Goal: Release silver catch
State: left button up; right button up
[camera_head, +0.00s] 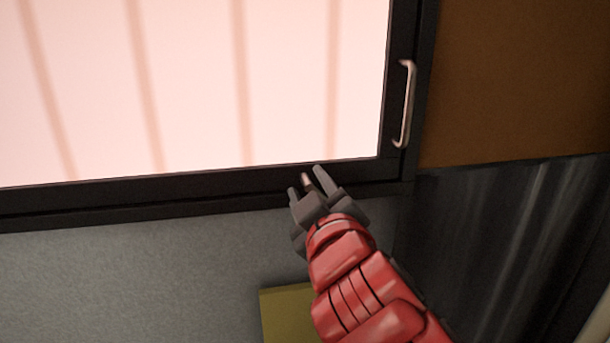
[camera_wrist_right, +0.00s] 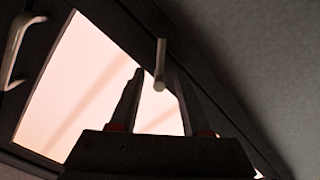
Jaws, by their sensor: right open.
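The silver catch (camera_head: 306,181) is a small, short bar on the lower rail of the dark window frame (camera_head: 225,187). In the right wrist view the catch (camera_wrist_right: 160,66) shows as a pale rod with a rounded end, pointing toward the camera. My right gripper (camera_head: 305,179) is open, with one finger on each side of the catch. In the right wrist view the gripper (camera_wrist_right: 156,76) shows gaps between the catch and both fingers; I cannot tell whether the fingertips reach past its end. My left gripper is not in view.
A curved silver handle (camera_head: 405,105) is on the frame's right side; the handle (camera_wrist_right: 16,50) also shows in the right wrist view. A grey wall (camera_head: 130,280) lies below the frame. A yellowish block (camera_head: 286,312) is partly behind my right arm. A dark curtain-like surface (camera_head: 500,240) is at right.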

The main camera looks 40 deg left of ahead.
jog(key=shift+w+a, duration=0.1)
jog(key=shift+s+d+r, duration=0.1)
jog(key=shift+s+d, duration=0.1)
jog(key=shift+d, duration=0.05)
jog(key=shift+c, duration=0.4)
grip_shut()
jog(key=n, duration=0.1)
jog(key=f+n, duration=0.1)
jog(key=a+n, duration=0.1)
jog(key=shift+s+f+n, duration=0.25)
jog(key=shift+s+n, duration=0.15)
